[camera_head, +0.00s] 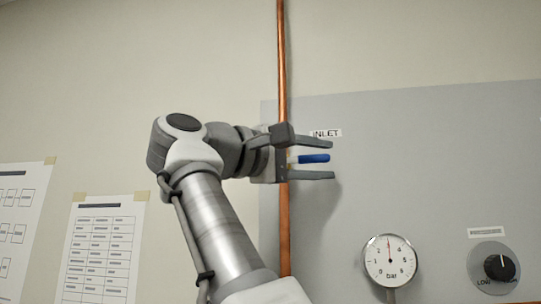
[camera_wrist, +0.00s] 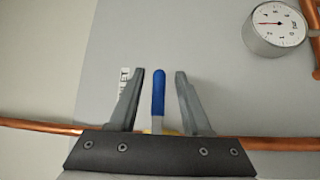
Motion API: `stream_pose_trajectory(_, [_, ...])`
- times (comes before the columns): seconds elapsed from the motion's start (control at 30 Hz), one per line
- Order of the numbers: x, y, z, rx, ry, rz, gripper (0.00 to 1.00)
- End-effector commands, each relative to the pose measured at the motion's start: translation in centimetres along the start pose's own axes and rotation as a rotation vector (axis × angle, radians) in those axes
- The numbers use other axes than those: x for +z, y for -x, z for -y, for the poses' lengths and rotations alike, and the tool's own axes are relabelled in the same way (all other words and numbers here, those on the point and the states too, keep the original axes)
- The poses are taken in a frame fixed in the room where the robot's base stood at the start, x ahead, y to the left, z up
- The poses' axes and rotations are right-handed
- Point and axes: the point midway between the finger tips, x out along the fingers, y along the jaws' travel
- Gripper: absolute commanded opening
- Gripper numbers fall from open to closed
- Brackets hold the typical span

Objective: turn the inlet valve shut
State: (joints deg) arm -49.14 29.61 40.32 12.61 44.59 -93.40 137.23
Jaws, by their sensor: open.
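The inlet valve's blue lever (camera_head: 313,158) points right, across the upright copper pipe (camera_head: 281,60), just below the INLET label (camera_head: 326,133). My gripper (camera_head: 333,160) is open, with one finger above the lever and one below it. In the wrist view the blue lever (camera_wrist: 158,92) stands between the two fingers of my gripper (camera_wrist: 168,73), with a gap on both sides and closer to the left finger. The valve body is mostly hidden behind my gripper; a bit of yellow shows at the lever's base in the wrist view.
A pressure gauge (camera_head: 389,261) marked bar sits at the lower right of the grey panel (camera_head: 430,150). A black knob (camera_head: 499,267) is further right. Paper sheets (camera_head: 103,250) hang on the wall at left. The panel right of the lever is clear.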

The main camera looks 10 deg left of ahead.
Motion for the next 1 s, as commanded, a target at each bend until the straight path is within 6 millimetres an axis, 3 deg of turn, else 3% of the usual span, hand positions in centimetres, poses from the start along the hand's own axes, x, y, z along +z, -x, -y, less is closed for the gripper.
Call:
stream_pose_trajectory(0.17, [-0.1,2.0,0.0,0.001,0.001,-0.005,0.48])
stream_pose_trajectory(0.7, [-0.1,14.3,-0.2,0.0,0.001,-0.004,0.48])
stream_pose_trajectory(1.0, [0.0,17.2,0.0,0.0,0.0,0.0,0.48])
